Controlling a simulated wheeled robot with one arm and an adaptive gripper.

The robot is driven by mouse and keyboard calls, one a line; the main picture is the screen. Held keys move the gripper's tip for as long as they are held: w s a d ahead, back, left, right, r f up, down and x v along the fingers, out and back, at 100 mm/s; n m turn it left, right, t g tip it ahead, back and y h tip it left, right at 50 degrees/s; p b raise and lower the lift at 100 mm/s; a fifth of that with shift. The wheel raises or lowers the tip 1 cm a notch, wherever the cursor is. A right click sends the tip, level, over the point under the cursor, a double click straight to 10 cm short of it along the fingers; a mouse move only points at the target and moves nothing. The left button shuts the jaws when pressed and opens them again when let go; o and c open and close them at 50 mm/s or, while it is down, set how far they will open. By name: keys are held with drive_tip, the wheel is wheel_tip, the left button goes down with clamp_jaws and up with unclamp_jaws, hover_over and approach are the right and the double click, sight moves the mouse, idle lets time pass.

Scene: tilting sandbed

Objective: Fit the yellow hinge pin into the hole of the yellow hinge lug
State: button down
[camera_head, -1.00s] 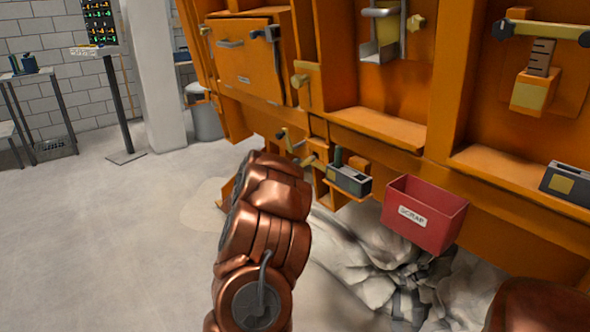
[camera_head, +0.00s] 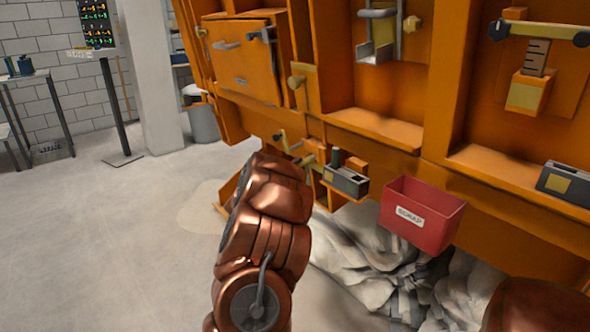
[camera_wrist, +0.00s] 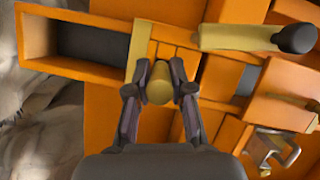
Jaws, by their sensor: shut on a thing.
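In the wrist view my gripper (camera_wrist: 158,90) has its two dark fingers closed on the sides of the yellow hinge pin (camera_wrist: 159,80), a short round cylinder seen nearly end-on. A flat yellow piece (camera_wrist: 137,57) lies just beyond and to the left of the pin. I cannot tell whether it is the yellow hinge lug, and no hole shows. Whether the pin touches anything behind it is unclear. In the head view my copper arm hides the gripper and the pin.
A yellow lever with a dark end (camera_wrist: 255,38) stands close to the right of the pin. An orange frame with a dark recess (camera_wrist: 90,43) is at left. In the head view, a red scrap bin (camera_head: 424,214) and a grey box (camera_head: 346,180) hang right of my arm.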

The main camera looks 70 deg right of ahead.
sight(303, 165)
drive_tip(key=shift+s+d+r+b, duration=0.25)
drive_tip(key=shift+s+d, duration=0.35)
drive_tip(key=shift+d, duration=0.35)
drive_tip(key=shift+s+d+r+b, duration=0.1)
drive_tip(key=shift+s+d+r, duration=0.15)
drive_tip(key=shift+s+d, duration=0.5)
idle(1.2)
drive_tip(key=shift+w+d, duration=0.15)
drive_tip(key=shift+w, duration=0.1)
drive_tip(key=w+a+f, duration=0.1)
drive_tip(key=w+a, duration=0.3)
drive_tip(key=a, duration=0.3)
drive_tip(key=shift+w+a+f, duration=0.2)
drive_tip(key=shift+a+f, duration=0.05)
drive_tip(key=shift+f, duration=0.1)
idle(1.1)
drive_tip(key=shift+s+d, duration=0.1)
drive_tip(key=shift+d, duration=0.05)
idle(0.4)
drive_tip(key=shift+s+d+r, duration=0.2)
drive_tip(key=shift+s+d, duration=0.25)
drive_tip(key=shift+d, duration=0.35)
drive_tip(key=shift+b, duration=0.45)
idle(0.9)
